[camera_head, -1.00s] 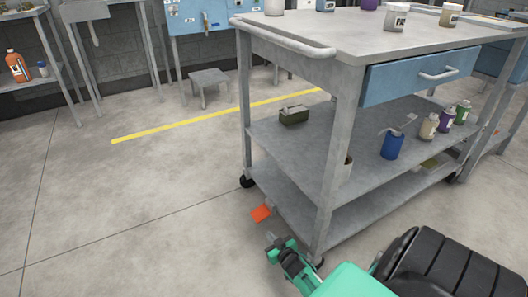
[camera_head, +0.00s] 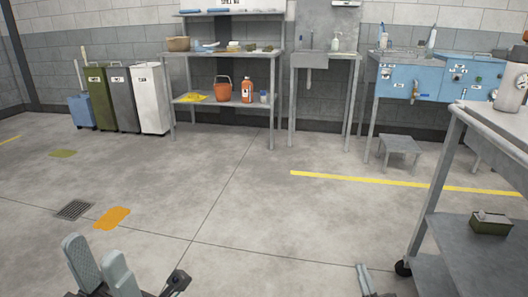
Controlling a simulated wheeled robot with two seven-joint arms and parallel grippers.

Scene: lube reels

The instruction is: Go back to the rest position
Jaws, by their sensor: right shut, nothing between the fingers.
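My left gripper (camera_head: 99,262) is low at the bottom left, above bare floor. Its two grey fingers point up with a gap between them, and nothing shows in the gap. My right gripper (camera_head: 364,274) shows only at its tip, at the bottom edge right of centre. It is shut and empty, a little left of the grey cart (camera_head: 432,212). Most of both arms is out of view.
The cart, with a green box (camera_head: 490,222) on its shelf, stands at the right. A shelf unit (camera_head: 223,54), bins (camera_head: 151,98), a sink (camera_head: 318,60) and a stool (camera_head: 400,146) line the back. An orange patch (camera_head: 112,218) and a drain (camera_head: 74,209) mark the open floor.

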